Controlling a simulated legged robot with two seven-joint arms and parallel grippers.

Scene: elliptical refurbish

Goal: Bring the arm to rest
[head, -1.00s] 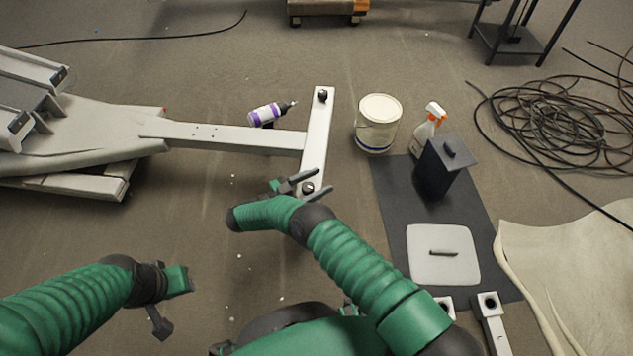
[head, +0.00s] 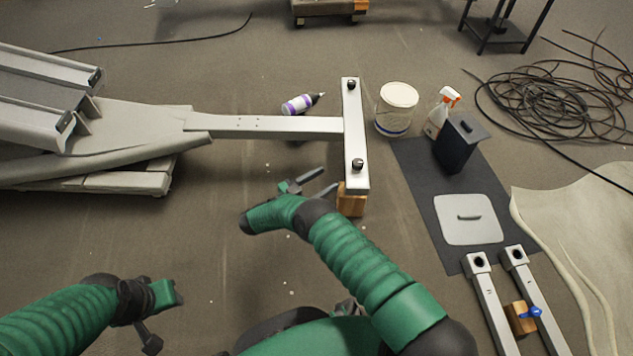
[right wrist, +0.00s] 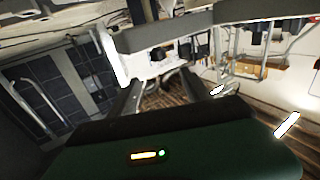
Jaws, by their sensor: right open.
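My right arm comes up from the bottom in the head view, and its gripper (head: 312,184) is open and empty. It is just left of the lower end of the grey frame's crossbar (head: 354,130), apart from it as far as I can tell. In the right wrist view the two fingers of the right gripper (right wrist: 172,92) stand apart with nothing between them. My left arm enters at the lower left, and its gripper (head: 150,338) hangs over bare floor. Its fingers are too unclear to tell open from shut.
A wooden block (head: 351,200) stands under the crossbar. A white lid (head: 468,218) lies on the dark mat (head: 415,165). Metal tubes (head: 490,300) lie lower right. Cables (head: 550,95) coil at right.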

